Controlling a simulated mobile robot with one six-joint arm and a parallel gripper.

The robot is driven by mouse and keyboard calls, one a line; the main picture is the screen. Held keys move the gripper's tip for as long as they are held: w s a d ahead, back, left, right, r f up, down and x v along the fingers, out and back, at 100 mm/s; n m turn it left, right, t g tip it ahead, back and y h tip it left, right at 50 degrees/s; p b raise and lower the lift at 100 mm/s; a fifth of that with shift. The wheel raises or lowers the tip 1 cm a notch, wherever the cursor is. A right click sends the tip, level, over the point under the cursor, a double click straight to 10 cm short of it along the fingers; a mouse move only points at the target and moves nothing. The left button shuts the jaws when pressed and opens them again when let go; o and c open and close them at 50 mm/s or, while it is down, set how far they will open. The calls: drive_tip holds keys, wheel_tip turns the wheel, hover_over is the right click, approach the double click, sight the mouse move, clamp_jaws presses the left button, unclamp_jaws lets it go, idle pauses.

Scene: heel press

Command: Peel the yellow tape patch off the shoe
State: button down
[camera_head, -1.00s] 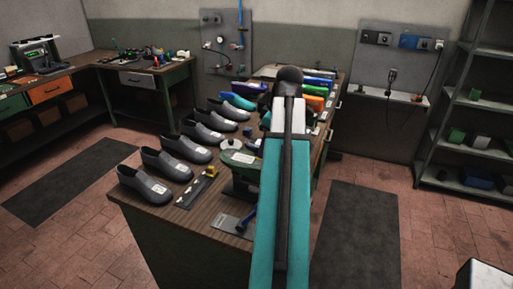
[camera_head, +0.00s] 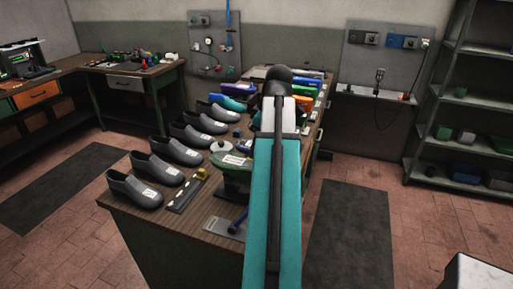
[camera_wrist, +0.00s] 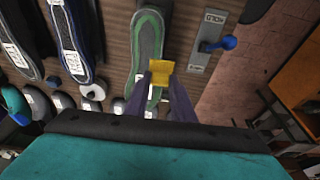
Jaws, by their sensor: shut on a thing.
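The yellow tape patch (camera_wrist: 161,65) shows at the tips of my gripper (camera_wrist: 161,80) in the wrist view. The two purple fingers are shut on it. Behind and to the left lies a long grey shoe shape with a green rim (camera_wrist: 149,35); the patch overlaps its right edge in the picture. I cannot tell whether the patch still touches it. In the head view the green shoe (camera_head: 234,161) sits on a dark green stand, partly hidden by my teal arm, which also hides my gripper there.
Grey shoes (camera_head: 156,168) stand in a row along the bench's left side. A white disc (camera_head: 221,146), a dark strip with white pieces and a yellow block (camera_head: 187,193), and a metal plate with a blue handle (camera_head: 227,226) are close by. Colored items crowd the far end.

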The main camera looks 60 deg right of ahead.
drive_tip(key=shift+r+p, duration=0.65)
drive_tip(key=shift+r, duration=0.55)
